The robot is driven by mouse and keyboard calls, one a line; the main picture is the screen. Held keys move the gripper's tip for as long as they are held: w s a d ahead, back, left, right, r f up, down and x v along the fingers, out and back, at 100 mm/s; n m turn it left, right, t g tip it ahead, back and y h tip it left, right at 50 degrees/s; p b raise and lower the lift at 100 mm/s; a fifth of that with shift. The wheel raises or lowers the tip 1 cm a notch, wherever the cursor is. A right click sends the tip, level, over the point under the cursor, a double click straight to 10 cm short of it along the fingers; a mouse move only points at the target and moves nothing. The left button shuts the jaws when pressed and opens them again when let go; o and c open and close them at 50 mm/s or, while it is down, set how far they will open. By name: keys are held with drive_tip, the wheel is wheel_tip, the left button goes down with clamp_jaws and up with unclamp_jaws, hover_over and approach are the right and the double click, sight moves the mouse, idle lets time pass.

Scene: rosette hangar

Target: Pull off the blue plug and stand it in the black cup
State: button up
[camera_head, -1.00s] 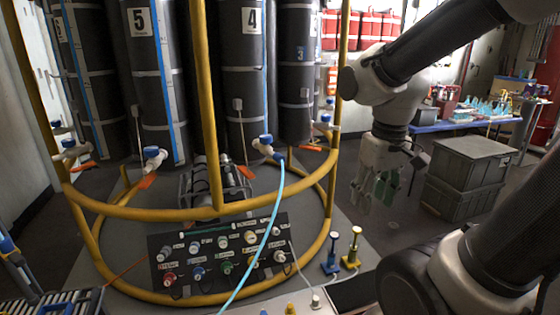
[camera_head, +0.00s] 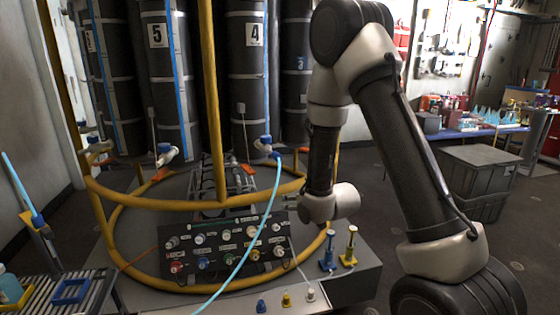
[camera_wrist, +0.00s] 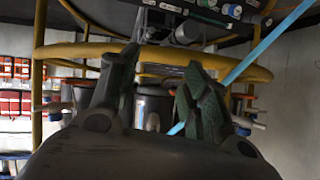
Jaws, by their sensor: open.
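A dark control panel (camera_head: 210,280) carries rows of coloured plugs inside the yellow ring frame. A blue plug (camera_head: 202,263) sits in its lower row, between a red and a green one. My gripper (camera_wrist: 160,65) is open and empty in the wrist view, with one dark finger and one green-padded finger. In that view the panel shows upside down at the top, beyond the fingertips. In the head view my wrist is just right of the panel, with the fingers hard to make out. I cannot make out a black cup.
The yellow ring frame (camera_head: 240,201) curves around the panel, and a light-blue hose (camera_head: 262,222) hangs across it. Blue (camera_head: 327,252) and yellow (camera_head: 350,248) upright fittings stand to the right. Small blue, yellow and white pegs are at the front edge. Grey crates (camera_head: 480,172) stand far right.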

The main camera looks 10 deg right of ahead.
sight(279, 158)
wheel_tip(279, 158, up, 12)
drive_tip(key=w+t+y, duration=0.1)
drive_tip(key=w+t, duration=0.1)
drive_tip(key=t, duration=0.3)
drive_tip(key=shift+w+a+m+t+y, duration=0.15)
drive_tip(key=shift+a+m+t+y, duration=0.15)
drive_tip(key=shift+a+m, duration=0.1)
drive_tip(key=shift+f, duration=0.1)
drive_tip(key=shift+x, duration=4.5)
clamp_jaws()
drive_tip(key=shift+v, duration=3)
